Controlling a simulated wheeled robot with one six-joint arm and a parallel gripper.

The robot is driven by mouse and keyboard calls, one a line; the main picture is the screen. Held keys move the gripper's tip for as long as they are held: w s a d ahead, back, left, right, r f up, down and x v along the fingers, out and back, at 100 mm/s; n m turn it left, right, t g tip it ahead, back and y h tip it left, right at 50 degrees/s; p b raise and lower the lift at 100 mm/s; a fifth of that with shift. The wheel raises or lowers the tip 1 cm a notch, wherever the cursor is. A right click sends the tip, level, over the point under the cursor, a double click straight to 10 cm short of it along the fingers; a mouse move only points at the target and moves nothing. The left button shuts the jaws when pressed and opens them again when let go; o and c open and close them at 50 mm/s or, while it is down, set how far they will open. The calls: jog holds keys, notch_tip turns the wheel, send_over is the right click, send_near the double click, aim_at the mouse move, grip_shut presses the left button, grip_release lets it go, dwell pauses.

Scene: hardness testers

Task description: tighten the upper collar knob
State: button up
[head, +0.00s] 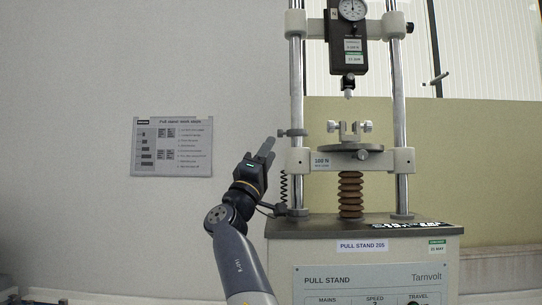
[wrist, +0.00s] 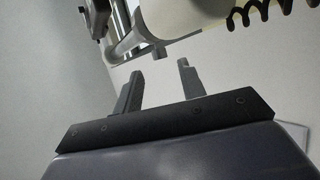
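The upper collar (head: 296,132) is a small grey clamp on the left column of the pull stand, just above the crosshead. Its knob (head: 282,133) sticks out to the left. In the wrist view, a grey collar with a short stub (wrist: 145,42) shows beyond the fingertips, probably this collar. My gripper (head: 267,148) is just left of and below the knob in the head view. In the wrist view, my gripper (wrist: 158,68) has its two fingers apart with nothing between them. The stub lies ahead of the gap, seemingly not touched.
The crosshead (head: 300,161) and a coiled black cable (head: 284,187) are close to the right of my gripper. A lower collar (head: 290,211) sits near the column foot. The force gauge (head: 347,40) hangs above. A notice (head: 172,147) is on the wall; the space left is clear.

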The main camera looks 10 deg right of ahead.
aim_at(280, 134)
jog(key=shift+c, duration=0.2)
jog(key=shift+r+p, duration=0.4)
jog(key=shift+p, duration=0.15)
jog(key=shift+c, duration=1.1)
notch_tip(280, 134, up, 8)
jog(key=a+n+g+y+p, duration=0.1)
jog(key=n+g+y+p, duration=0.45)
jog(key=p, duration=2.15)
jog(key=s+a+n+g+y+p, duration=0.1)
jog(key=s+n+y+p, duration=0.35)
jog(key=p, duration=0.65)
jog(key=shift+m+y, duration=0.5)
jog(key=shift+m, duration=0.2)
jog(key=p+x, duration=0.1)
jog(key=x, duration=0.2)
jog(key=p+x, duration=0.1)
jog(key=x, duration=0.3)
jog(key=f+p+x, duration=0.1)
jog(key=p+x, duration=0.1)
jog(key=x, duration=0.1)
jog(key=shift+d, duration=0.25)
